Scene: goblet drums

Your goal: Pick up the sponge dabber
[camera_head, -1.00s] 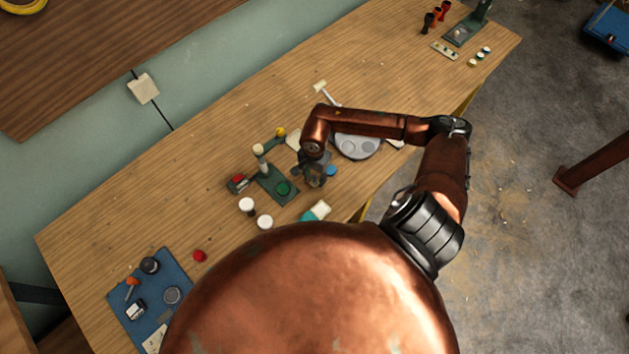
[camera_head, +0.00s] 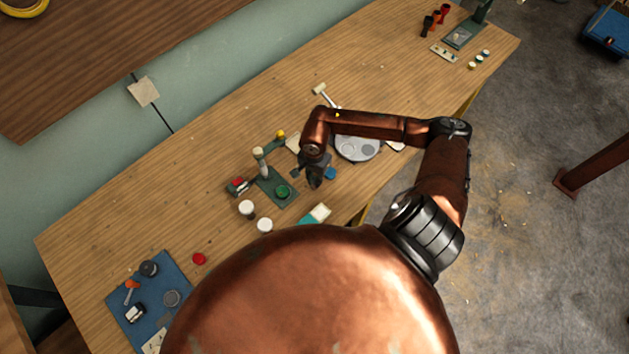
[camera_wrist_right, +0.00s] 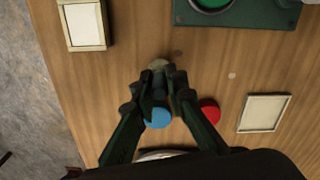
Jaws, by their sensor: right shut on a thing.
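A small pale beige thing (camera_wrist_right: 158,64), which looks like the sponge dabber, shows between and just beyond my right fingertips in the right wrist view. My right gripper (camera_wrist_right: 161,82) is shut on it, and the fingers hide most of it. In the head view my right gripper (camera_head: 315,176) hangs over the table, just right of the green press, and the dabber cannot be made out there. My left gripper is not in view.
A blue disc (camera_wrist_right: 158,118) and a red disc (camera_wrist_right: 209,110) lie close to the fingers. The green press (camera_head: 275,187), white-topped jars (camera_head: 247,208) and a round grey palette (camera_head: 358,148) stand around my right gripper.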

